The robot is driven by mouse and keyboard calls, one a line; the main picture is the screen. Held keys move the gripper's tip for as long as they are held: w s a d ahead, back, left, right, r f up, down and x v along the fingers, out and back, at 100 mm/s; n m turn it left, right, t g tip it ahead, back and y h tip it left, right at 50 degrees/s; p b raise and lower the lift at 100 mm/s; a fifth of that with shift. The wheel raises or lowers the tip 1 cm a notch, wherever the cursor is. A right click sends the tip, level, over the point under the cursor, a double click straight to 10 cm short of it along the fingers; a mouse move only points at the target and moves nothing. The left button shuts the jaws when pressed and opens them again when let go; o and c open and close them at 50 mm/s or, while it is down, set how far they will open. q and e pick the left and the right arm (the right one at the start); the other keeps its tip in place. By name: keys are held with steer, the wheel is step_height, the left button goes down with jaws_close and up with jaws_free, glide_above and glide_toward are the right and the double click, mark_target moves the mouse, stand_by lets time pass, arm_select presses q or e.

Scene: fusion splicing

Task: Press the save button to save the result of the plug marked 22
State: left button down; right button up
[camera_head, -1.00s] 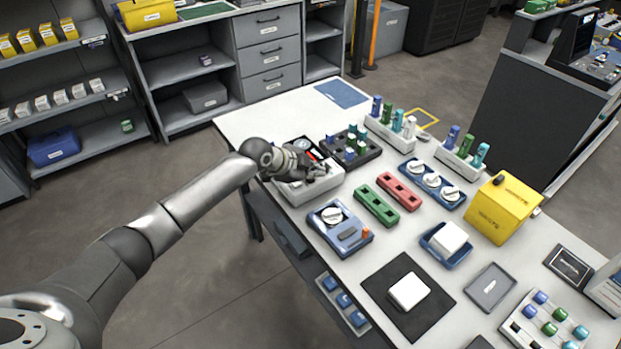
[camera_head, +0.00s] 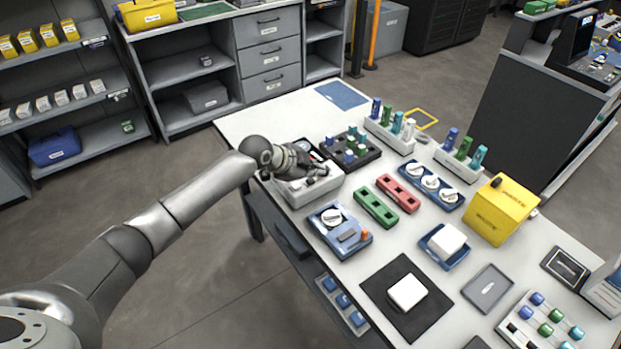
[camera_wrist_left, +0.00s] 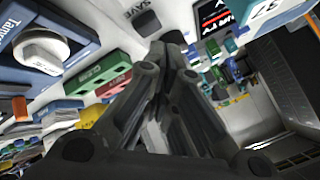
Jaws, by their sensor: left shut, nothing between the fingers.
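The white tester (camera_head: 306,193) stands at the table's left edge, partly covered by my left gripper (camera_head: 320,171). The gripper is shut and empty, its fingers over the tester's right part. In the left wrist view the shut fingertips (camera_wrist_left: 173,41) are close to a dark round button (camera_wrist_left: 148,23) beside the word SAVE. I cannot tell whether they touch it. The lit screen (camera_wrist_left: 214,14) shows red and white marks. A white block with dark characters (camera_wrist_left: 272,11), cut off by the frame, shows beside the screen; I cannot read it surely. My right gripper is not in view.
A dark tray with several plugs (camera_head: 366,155) stands right behind the tester. A blue device with a white dial (camera_head: 327,235) stands in front of it. Green (camera_head: 376,208) and red (camera_head: 399,193) holders lie to the right. Free tabletop lies behind the tester.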

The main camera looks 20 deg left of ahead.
mark_target(313, 185)
arm_select(q)
step_height(313, 185, up, 5)
steer(key=p, duration=0.4)
stand_by(0.5)
steer(key=shift+f, duration=0.1)
stand_by(0.3)
